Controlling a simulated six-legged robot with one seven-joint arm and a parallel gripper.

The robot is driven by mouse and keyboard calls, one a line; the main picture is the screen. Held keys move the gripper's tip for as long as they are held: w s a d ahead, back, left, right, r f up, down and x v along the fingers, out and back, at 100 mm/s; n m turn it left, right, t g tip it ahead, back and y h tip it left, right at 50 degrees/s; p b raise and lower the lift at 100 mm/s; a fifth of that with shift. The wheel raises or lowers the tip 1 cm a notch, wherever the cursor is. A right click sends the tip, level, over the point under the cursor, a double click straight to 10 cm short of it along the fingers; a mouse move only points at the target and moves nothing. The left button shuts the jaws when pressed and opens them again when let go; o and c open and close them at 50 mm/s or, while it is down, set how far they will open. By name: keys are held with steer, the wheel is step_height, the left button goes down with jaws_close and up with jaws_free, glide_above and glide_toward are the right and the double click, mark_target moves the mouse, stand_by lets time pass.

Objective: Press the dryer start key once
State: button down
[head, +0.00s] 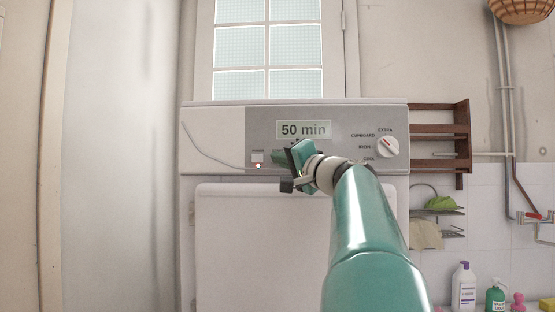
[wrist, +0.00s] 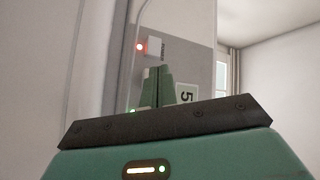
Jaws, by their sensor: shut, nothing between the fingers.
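The dryer (head: 225,120) stands ahead with a grey control panel (head: 340,155). A white square key (head: 258,156) sits left on the panel above a lit red lamp; it also shows in the wrist view (wrist: 155,48), its small label unreadable. My gripper (head: 279,157) is shut and empty in front of the panel, just right of that key. In the wrist view the closed fingers (wrist: 158,74) point at the panel. A pale piece and a green glow show beside them, mostly hidden; I cannot tell whether this is another key, nor whether the fingertips touch the panel.
The display (head: 303,129) reads "50 min". A dial (head: 388,147) sits at the panel's right. A thin cable or line (head: 205,150) crosses the dryer's left front. A wooden rack (head: 440,135) and bottles (head: 464,287) stand to the right.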

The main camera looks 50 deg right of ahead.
steer(key=shift+a, duration=0.1)
steer(key=s+a, duration=0.1)
steer(key=a, duration=0.1)
steer(key=s+a, duration=0.1)
steer(key=s, duration=0.1)
steer(key=shift+a, duration=0.35)
stand_by(0.7)
steer(key=w+a+f+n+g+y, duration=0.1)
steer(key=a+f+n+g+y, duration=0.25)
steer(key=a+f, duration=0.8)
steer(key=w+a+f+n+g+y, duration=0.25)
steer(key=a+f+g, duration=0.25)
steer(key=a+f, duration=0.7)
steer(key=s+a+f+n+g+h, duration=0.1)
steer(key=s+a+f+n+g, duration=0.1)
steer(key=f, duration=0.6)
steer(key=s+a+f+n+g+h, duration=0.1)
steer(key=s+a+f+n+g, duration=0.1)
steer(key=s+a+f, duration=0.3)
steer(key=s+a+f+n+g+h, duration=0.1)
steer(key=s+a+f+n+g, duration=0.1)
steer(key=s+f, duration=0.5)
step_height(320, 180, down, 6)
steer(key=shift+a+r+n, duration=0.2)
steer(key=shift+a+n, duration=0.3)
steer(key=shift+a, duration=0.2)
